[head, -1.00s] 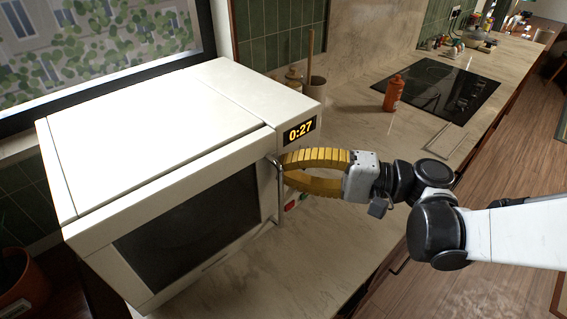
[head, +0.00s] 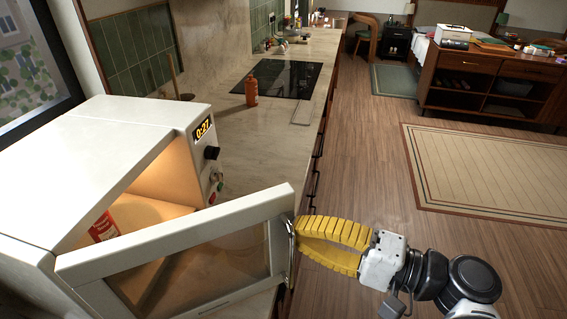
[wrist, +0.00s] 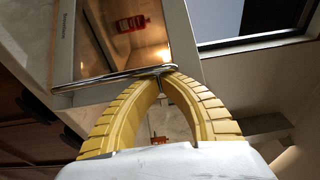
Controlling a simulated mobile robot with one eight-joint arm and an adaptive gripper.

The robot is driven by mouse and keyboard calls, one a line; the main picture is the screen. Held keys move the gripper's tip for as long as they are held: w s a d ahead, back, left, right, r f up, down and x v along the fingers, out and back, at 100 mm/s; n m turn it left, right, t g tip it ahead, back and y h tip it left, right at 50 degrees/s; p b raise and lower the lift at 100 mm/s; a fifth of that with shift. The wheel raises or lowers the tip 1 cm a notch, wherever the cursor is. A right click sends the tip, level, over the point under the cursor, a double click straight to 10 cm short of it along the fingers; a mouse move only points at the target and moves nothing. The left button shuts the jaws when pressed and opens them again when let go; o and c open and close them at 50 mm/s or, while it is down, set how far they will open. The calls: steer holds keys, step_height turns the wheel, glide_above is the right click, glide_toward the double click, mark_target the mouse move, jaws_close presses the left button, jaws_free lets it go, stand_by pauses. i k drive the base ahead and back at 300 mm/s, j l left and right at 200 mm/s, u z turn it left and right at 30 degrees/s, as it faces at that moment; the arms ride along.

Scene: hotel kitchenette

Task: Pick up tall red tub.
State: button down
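A red tub with a white label (head: 104,228) stands inside the lit white microwave (head: 95,135), partly hidden by the door and the housing. The microwave door (head: 180,250) stands partly open. My gripper (head: 294,237) has its yellow fingers closed on the metal door handle (head: 291,262). In the wrist view, the tips of my gripper (wrist: 162,76) meet at the handle bar (wrist: 110,78).
An orange-red bottle (head: 251,90) stands on the counter (head: 235,140) beside the black cooktop (head: 290,78). The microwave's display (head: 203,127) reads 0:27. Open wooden floor (head: 370,170) lies right of the counter, with a rug (head: 490,175) and a wooden desk (head: 480,80) beyond.

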mark_target(105, 229)
steer(key=k+z, duration=0.25)
steer(key=k, duration=0.25)
steer(key=k+l, duration=0.25)
steer(key=l, duration=0.15)
steer(key=u, duration=1.6)
